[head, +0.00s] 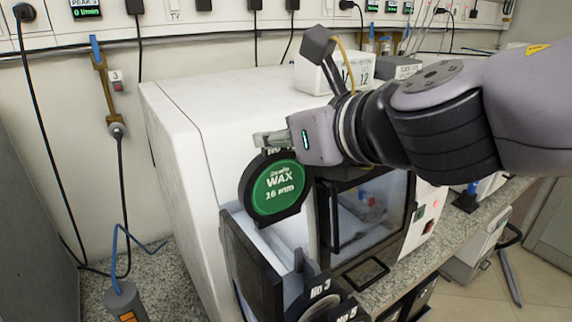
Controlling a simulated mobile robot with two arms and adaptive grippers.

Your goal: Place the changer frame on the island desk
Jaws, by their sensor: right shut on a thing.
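My right gripper (272,139) reaches in from the right and is shut on the upper edge of a round black changer frame (296,208). The frame holds a green disc (277,189) marked WAX 16 mm and hangs upright below the jaws. It is in front of the white machine, above a rack (243,255) with black and white walls. Part of the label at the frame's top is hidden by the fingers. My left gripper is not in view. I cannot make out an island desk in this view.
More black frames marked No 3 (320,289) and No 5 stand in the rack. The white milling machine (180,150) with a glass door stands on a speckled counter (165,268). A grey handpiece (126,301) is at the lower left. Open floor (480,295) shows at lower right.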

